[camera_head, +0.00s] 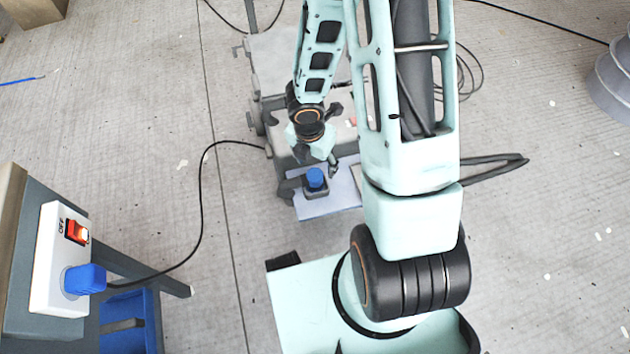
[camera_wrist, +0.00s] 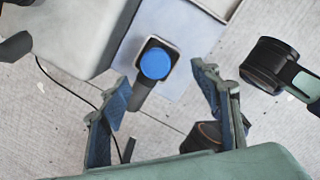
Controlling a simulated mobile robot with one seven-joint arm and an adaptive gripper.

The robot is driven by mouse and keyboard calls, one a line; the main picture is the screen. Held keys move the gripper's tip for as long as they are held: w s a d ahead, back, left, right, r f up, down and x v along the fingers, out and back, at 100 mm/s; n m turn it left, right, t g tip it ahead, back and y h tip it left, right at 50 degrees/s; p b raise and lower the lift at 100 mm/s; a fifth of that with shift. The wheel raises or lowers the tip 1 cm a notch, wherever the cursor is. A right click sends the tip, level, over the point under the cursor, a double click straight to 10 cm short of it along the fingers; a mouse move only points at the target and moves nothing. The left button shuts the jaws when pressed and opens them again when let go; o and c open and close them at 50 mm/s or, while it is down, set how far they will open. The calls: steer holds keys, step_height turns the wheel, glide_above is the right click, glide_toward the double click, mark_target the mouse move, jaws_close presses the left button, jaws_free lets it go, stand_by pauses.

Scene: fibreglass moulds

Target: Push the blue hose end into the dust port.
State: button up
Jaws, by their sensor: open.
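A blue round-topped piece, which looks like the blue hose end (camera_head: 315,178), stands in a dark square block (camera_head: 316,192) on a pale blue board. In the wrist view the blue hose end (camera_wrist: 155,64) shows from above as a disc in the dark block, with a dark grey bar running down from it. My gripper (camera_head: 318,158) is just behind and above it in the head view. My gripper (camera_wrist: 163,85) is open in the wrist view, with the blue disc showing beyond and between its fingertips. Nothing is held. I cannot make out the dust port for sure.
A grey machine (camera_head: 283,75) stands behind the pale blue board (camera_head: 340,200). A white switch box (camera_head: 60,258) with a red switch and a blue plug (camera_head: 85,279) is at left. A black cable runs across the floor. Open floor lies left of the board.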

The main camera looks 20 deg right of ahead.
mark_target(314, 174)
steer(key=shift+w+d+f+b, duration=0.1)
steer(key=shift+f+b, duration=0.35)
steer(key=shift+f, duration=0.5)
steer(key=shift+w+d+f+b, duration=0.1)
steer(key=shift+f+b, duration=0.35)
steer(key=shift+f, duration=0.5)
steer(key=f+b, duration=0.2)
steer(key=f, duration=0.1)
steer(key=w+f+b, duration=0.1)
steer(key=f, duration=0.1)
steer(key=shift+a+f, duration=0.15)
steer(key=shift+s, duration=0.1)
steer(key=c, duration=1.2)
